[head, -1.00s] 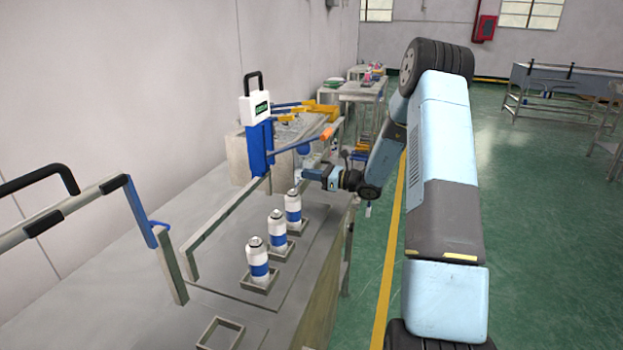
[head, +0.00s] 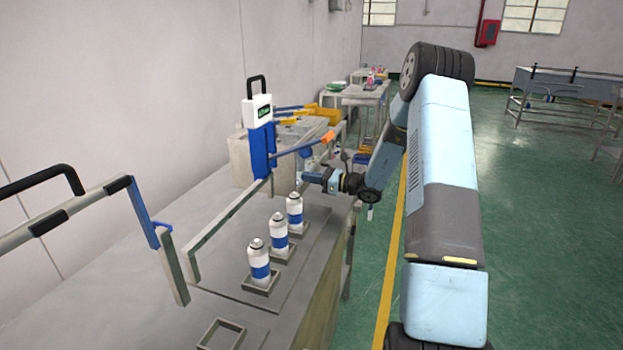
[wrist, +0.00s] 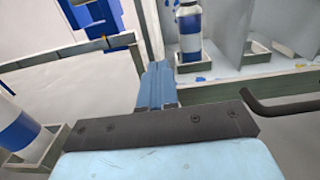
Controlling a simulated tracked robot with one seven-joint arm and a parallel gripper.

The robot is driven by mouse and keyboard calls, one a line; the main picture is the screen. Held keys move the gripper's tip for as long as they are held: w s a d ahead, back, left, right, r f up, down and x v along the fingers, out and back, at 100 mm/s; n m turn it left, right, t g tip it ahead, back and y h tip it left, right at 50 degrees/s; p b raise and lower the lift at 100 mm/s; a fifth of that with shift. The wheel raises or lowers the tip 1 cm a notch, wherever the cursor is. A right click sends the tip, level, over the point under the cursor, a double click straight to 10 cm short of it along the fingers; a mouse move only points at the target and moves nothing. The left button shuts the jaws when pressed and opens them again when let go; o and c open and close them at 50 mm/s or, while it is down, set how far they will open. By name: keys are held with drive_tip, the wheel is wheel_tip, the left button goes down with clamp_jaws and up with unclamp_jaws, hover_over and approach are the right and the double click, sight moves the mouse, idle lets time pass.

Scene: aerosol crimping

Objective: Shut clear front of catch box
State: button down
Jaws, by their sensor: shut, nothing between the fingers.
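My gripper (head: 308,178) reaches left over the bench, just right of the blue press column and behind the farthest can. In the wrist view its blue fingers (wrist: 155,85) are together and empty. They point toward a low grey rail and a pale panelled structure (wrist: 232,35) with a can standing in it. I cannot tell for sure whether this structure is the catch box. A dark bent bar (wrist: 285,107) shows at the right, close to my gripper. The clear front is not plainly visible in either view, so I cannot tell how far it stands open.
The press column (head: 262,150) has an orange-tipped lever (head: 327,138) above my gripper. Several white-and-blue cans (head: 277,232) stand in square holders along the bench (head: 110,290). One holder (head: 221,333) is empty. The floor at right is open.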

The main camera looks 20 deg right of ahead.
drive_tip(key=v, duration=1.3)
drive_tip(key=shift+w+d+f, duration=0.15)
drive_tip(key=shift+d, duration=0.15)
